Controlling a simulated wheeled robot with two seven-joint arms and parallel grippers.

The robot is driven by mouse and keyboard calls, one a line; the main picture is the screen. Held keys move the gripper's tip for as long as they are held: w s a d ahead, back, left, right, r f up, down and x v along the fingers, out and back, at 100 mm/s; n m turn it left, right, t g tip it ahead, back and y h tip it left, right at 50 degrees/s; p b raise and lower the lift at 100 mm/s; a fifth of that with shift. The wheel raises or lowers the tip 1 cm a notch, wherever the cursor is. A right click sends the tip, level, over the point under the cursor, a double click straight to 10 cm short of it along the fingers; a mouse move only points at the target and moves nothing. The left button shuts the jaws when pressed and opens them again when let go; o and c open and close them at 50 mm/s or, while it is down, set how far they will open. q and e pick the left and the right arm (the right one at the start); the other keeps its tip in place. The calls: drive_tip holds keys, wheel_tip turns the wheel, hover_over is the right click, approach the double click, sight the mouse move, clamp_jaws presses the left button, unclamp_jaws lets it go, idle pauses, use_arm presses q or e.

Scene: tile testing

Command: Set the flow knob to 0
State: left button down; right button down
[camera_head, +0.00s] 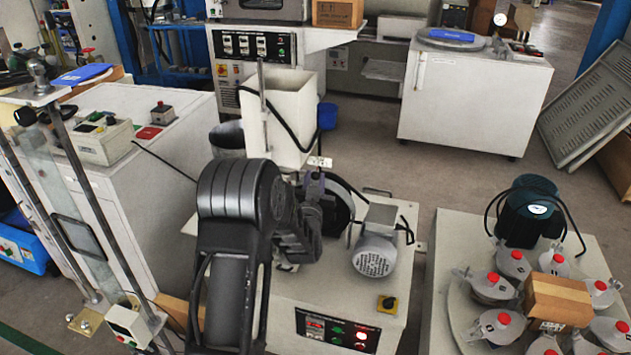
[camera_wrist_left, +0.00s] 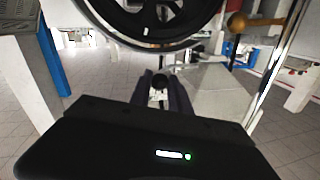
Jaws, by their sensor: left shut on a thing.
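My left gripper (camera_head: 315,190) is over the white machine in the middle of the head view, beside a black wheel. In the left wrist view its two dark fingers (camera_wrist_left: 160,92) are closed around a small dark round knob (camera_wrist_left: 159,81), which appears to be the flow knob. Its markings and setting cannot be read. In the head view my own gripper and arm hide the knob. My right gripper is in neither view.
The black wheel (camera_head: 338,212) is close to the gripper and also fills the top of the left wrist view (camera_wrist_left: 150,22). A grey motor (camera_head: 376,250) stands right of it. A white column (camera_head: 290,120) rises behind. A tester with red-topped pots (camera_head: 515,262) is at right.

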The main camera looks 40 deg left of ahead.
use_arm(q)
drive_tip(key=shift+s+a+b, duration=0.25)
drive_tip(key=shift+a+b, duration=0.05)
drive_tip(key=shift+a, duration=0.35)
drive_tip(key=c, duration=1.2)
unclamp_jaws()
drive_tip(key=shift+a, duration=0.1)
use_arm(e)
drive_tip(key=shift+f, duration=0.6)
use_arm(q)
drive_tip(key=v, duration=0.7)
drive_tip(key=shift+s+d, duration=0.25)
drive_tip(key=shift+s, duration=0.05)
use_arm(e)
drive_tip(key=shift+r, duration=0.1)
